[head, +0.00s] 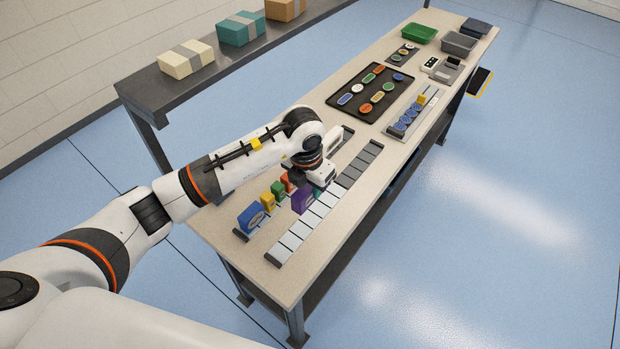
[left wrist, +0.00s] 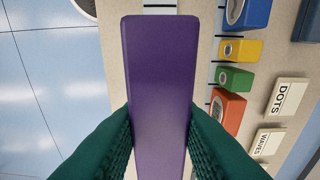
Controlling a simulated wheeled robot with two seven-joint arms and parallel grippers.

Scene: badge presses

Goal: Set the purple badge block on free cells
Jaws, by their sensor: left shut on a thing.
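The purple badge block (head: 303,199) is held in my left gripper (head: 313,190), above or close to the strip of cells; I cannot tell the exact gap. In the left wrist view the purple block (left wrist: 160,85) stands between the two green fingers, which are shut on it. The strip of cells (head: 290,241) runs along the table's front side, with light cells near and dark grey cells farther off. The light cells at the near end are bare. My right gripper is not in view.
Blue (head: 251,216), yellow (head: 267,202), green (head: 278,190) and orange (head: 286,180) blocks stand in a row left of the strip. A black tray of badges (head: 343,108), a rack with blue round badges (head: 404,128) and bins (head: 458,44) are farther back.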

